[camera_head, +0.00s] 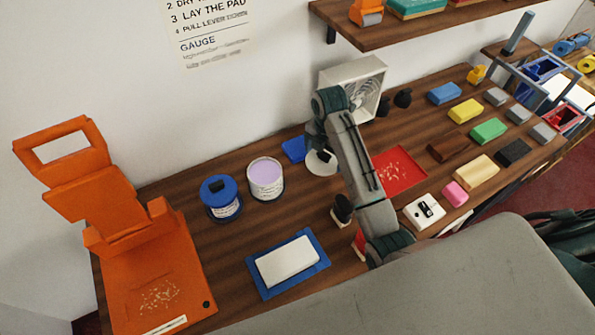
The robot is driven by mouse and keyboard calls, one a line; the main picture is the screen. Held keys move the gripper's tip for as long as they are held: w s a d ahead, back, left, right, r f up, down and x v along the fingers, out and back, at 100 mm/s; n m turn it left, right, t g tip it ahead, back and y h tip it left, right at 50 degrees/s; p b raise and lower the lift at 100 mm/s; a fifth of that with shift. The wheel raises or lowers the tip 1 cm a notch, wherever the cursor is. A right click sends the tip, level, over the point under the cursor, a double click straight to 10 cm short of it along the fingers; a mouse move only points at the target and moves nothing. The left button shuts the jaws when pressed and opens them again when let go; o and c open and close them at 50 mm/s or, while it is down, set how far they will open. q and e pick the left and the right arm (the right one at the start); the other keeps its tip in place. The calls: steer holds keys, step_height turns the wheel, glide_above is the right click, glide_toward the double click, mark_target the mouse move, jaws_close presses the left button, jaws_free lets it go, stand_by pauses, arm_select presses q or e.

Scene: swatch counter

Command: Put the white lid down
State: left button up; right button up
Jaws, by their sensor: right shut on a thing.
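The white lid (320,167) is a round disc with a dark knob, near the back of the wooden counter, right of an open tin of lilac paint (266,177). My right gripper (322,154) is over the lid and shut on its knob; the arm hides part of the grip. I cannot tell whether the lid touches the counter. A tin with a blue lid (217,189) stands left of the lilac tin. My left gripper is not in view.
A blue piece (293,149) lies just behind the lid. A red tray (401,168) and a white fan box (352,76) are to the right. An orange press (148,262) stands at left; a white block lies on a blue tray (310,273) in front. Several coloured blocks fill the right side.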

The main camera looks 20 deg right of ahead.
steer(key=p, duration=0.2)
glide_above(323, 180)
steer(key=f, duration=0.5)
steer(key=shift+s+d, duration=0.15)
steer(key=shift+d, duration=0.1)
steer(key=shift+a+f, duration=0.1)
steer(key=shift+f, duration=0.25)
steer(key=f, duration=0.1)
steer(key=f+p, duration=0.1)
steer(key=f, duration=0.1)
steer(key=shift+w+a+f, duration=0.2)
steer(key=shift+f, duration=0.2)
steer(key=shift+d, duration=0.15)
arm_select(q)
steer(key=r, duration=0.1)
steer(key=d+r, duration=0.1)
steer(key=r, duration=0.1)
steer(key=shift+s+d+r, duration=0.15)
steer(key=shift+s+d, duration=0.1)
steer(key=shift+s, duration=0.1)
arm_select(e)
steer(key=o, duration=0.6)
steer(key=shift+f, duration=0.1)
steer(key=shift+o, duration=0.2)
